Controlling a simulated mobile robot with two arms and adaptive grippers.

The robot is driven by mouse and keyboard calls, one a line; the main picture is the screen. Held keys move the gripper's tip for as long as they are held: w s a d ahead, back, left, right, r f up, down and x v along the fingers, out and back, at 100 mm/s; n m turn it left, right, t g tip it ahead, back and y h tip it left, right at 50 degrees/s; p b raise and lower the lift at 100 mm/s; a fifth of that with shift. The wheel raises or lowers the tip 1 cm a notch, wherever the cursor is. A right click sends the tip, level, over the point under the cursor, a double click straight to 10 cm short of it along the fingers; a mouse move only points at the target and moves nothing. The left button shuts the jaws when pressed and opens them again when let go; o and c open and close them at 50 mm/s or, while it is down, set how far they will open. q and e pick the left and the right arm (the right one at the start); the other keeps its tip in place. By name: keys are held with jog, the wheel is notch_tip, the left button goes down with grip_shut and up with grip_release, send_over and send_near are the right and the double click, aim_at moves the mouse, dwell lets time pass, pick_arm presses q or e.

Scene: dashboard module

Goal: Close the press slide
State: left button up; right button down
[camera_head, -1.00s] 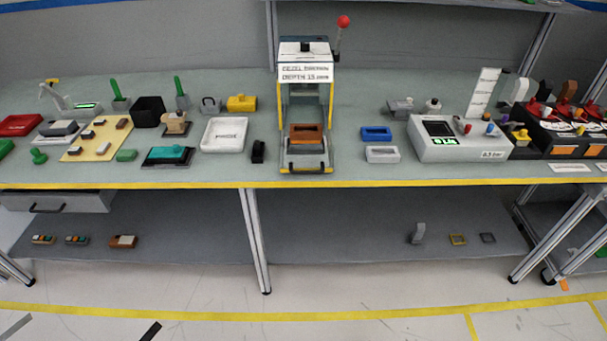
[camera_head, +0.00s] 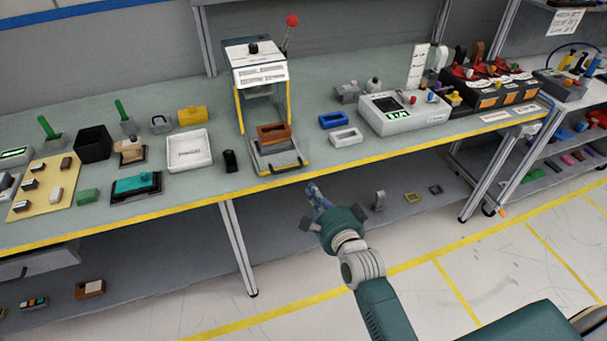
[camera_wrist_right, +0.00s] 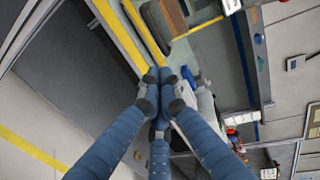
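The press (camera_head: 254,62) stands on the bench, with a white labelled head, yellow edges and a red-knobbed lever. Its slide (camera_head: 280,158) sticks out at the front towards the bench edge, with a dark handle (camera_head: 285,168) on its front. A brown block (camera_head: 273,132) sits on the slide. My right gripper (camera_head: 312,188) is in front of the bench edge, below and right of the slide, apart from it. Its blue fingers meet at their tips in the right wrist view (camera_wrist_right: 160,76), with nothing seen between them. My left gripper is out of view.
The yellow-striped bench edge (camera_head: 190,208) and the lower shelf lie near my right arm.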

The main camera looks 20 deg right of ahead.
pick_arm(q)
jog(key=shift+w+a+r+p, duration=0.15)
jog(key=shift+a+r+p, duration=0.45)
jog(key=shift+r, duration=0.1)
pick_arm(e)
jog(key=w+f, duration=0.1)
jog(key=w, duration=0.7)
jog(key=shift+a+f, duration=0.25)
jog(key=shift+f, duration=0.1)
